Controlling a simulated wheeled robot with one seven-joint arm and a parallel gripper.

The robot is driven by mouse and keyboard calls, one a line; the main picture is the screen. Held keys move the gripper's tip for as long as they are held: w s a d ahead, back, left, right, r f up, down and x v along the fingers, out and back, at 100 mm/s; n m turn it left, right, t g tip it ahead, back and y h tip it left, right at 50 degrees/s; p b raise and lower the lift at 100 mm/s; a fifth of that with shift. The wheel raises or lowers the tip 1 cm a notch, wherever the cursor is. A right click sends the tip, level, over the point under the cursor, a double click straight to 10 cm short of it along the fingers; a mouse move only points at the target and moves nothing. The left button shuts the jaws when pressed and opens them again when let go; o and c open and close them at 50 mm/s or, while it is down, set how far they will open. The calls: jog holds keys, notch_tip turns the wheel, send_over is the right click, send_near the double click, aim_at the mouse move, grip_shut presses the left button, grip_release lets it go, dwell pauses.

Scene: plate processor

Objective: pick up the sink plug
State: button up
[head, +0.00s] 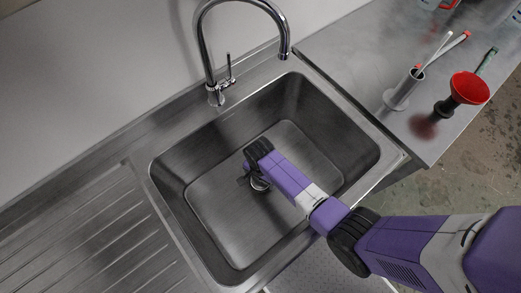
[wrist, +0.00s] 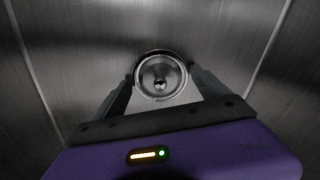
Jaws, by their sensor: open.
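The sink plug (wrist: 160,75) is a round, shiny metal piece with a small knob at its centre, seen in the wrist view at the sink floor. My gripper (wrist: 162,82) is open, with one dark finger on each side of the plug's lower part. I cannot tell whether the fingers touch it. In the head view my arm reaches down into the steel sink (head: 225,235), and my gripper (head: 250,182) is low in the basin. The plug (head: 260,184) is partly hidden there by my arm.
A chrome tap (head: 205,55) arches over the back of the sink. The sink walls surround my gripper. A ribbed drainboard (head: 100,240) lies at left.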

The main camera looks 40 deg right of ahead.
jog(key=shift+c, duration=0.4)
jog(key=c, duration=1.4)
jog(key=shift+o, duration=0.2)
